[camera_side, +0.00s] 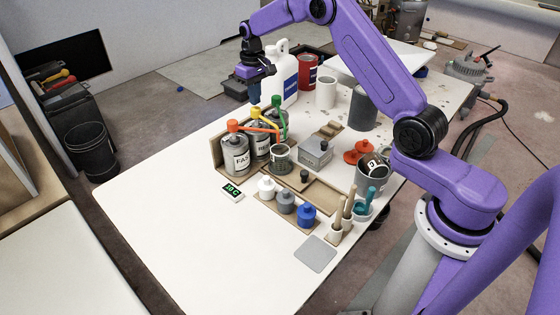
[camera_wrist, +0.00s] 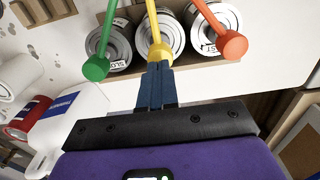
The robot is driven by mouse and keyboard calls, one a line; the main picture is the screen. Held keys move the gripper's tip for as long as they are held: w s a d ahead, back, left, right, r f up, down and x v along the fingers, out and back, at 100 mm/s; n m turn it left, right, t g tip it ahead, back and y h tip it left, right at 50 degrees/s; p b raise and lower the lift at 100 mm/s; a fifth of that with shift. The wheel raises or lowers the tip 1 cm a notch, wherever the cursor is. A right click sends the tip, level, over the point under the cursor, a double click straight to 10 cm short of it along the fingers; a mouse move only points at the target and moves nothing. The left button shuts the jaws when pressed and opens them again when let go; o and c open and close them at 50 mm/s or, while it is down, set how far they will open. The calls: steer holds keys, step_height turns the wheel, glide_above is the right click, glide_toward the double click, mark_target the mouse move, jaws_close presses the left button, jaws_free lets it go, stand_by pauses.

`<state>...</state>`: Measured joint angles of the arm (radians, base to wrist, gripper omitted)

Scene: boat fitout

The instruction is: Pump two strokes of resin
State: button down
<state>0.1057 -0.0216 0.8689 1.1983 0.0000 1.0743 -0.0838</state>
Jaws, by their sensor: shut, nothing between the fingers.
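Three pump cans stand in a row in a wooden holder (camera_side: 218,158). The middle can, its label starting "RE" (camera_side: 261,146), has a yellow pump (camera_side: 256,114). The can marked FAST (camera_side: 236,158) has an orange pump (camera_side: 233,126). The back can, marked SLO in the wrist view (camera_wrist: 118,50), has a green pump (camera_side: 277,100). My gripper (camera_side: 255,99) is shut and empty, pointing down just above the yellow pump head. In the wrist view its fingertips (camera_wrist: 158,68) overlap the yellow head (camera_wrist: 160,51); I cannot tell whether they touch. A cup (camera_side: 281,160) stands by the spouts.
A thermometer display (camera_side: 232,192) lies in front of the cans. White, grey and blue bottles (camera_side: 286,202) stand in a row. A grey box (camera_side: 316,152), a metal pot (camera_side: 371,176) and a white jug (camera_side: 284,72) are nearby. The table's front left (camera_side: 160,215) is clear.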

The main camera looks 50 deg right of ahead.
mark_target(255, 108)
steer(key=shift+f, duration=0.15)
stand_by(0.5)
steer(key=shift+f, duration=1.95)
steer(key=shift+r, duration=2.1)
steer(key=shift+f, duration=0.3)
steer(key=shift+f, duration=1.8)
steer(key=shift+r, duration=2.1)
